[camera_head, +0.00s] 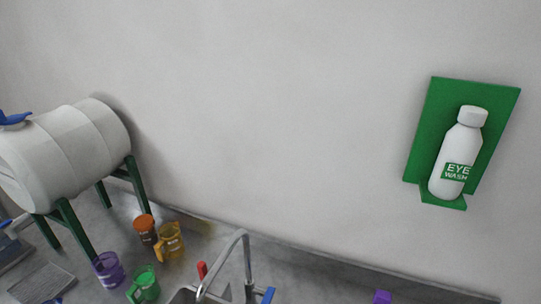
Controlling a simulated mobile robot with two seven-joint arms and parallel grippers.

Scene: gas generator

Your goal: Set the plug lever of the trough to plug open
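The top edge of a metal sink basin (185,296), which may be the trough, shows at the bottom edge, mostly cut off. A curved metal tap (243,262) rises from it, with a red handle (202,269) on its left and a blue handle (268,296) on its right. A small purple piece (382,297) shows at the bottom edge further right; I cannot tell what it is. I cannot make out a plug lever. Neither of my grippers is in view.
A white barrel (75,150) on a green stand (72,227) is at the left. Orange-brown (146,229), yellow (170,241), purple (108,270) and green (144,286) vessels stand beside it. An eye wash bottle (459,152) sits on a green wall holder (425,135).

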